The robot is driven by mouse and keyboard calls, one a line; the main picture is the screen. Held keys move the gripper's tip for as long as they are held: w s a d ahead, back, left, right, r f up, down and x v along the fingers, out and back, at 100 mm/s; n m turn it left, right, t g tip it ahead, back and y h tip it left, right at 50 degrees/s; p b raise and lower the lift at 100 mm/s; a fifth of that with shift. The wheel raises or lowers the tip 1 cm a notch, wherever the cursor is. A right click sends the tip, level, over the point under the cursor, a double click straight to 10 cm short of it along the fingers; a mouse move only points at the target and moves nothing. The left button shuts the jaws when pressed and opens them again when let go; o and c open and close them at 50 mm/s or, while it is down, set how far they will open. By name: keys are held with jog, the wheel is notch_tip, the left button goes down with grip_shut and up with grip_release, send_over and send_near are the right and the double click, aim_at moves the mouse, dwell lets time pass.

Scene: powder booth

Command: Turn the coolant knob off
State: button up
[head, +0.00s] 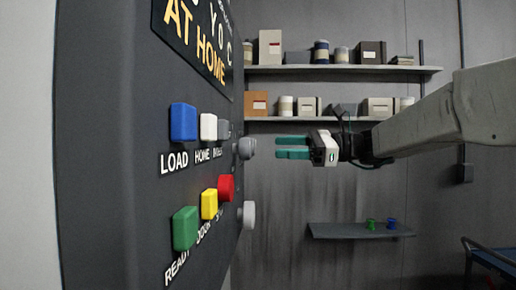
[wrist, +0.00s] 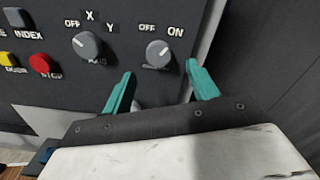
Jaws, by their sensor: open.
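In the wrist view, a round grey knob (wrist: 158,53) with OFF at its upper left and ON at its upper right is on the dark panel; the label below it is too blurred to read. Its pointer direction is unclear. My gripper (wrist: 160,69) is open, its green fingers spread below and to either side of this knob in the picture. In the head view, my gripper (head: 277,147) is level with a grey knob (head: 246,148) on the panel's side-on face, with a gap between them. Nothing is between the fingers.
A second knob (wrist: 88,45), marked OFF, X and Y, is left of the OFF/ON knob. A pale round part (head: 249,215) sticks out lower on the panel. Red STOP button (head: 226,187) and other coloured buttons are further left. Shelves (head: 340,70) stand behind; space right of the panel is open.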

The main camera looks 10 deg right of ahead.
jog(key=w+a, duration=0.1)
jog(key=a, duration=0.5)
jog(key=shift+a, duration=0.35)
jog(key=c, duration=1)
jog(key=shift+n, duration=0.3)
jog(key=n, duration=1.3)
jog(key=shift+f+n, duration=0.1)
jog(key=shift+n, duration=0.2)
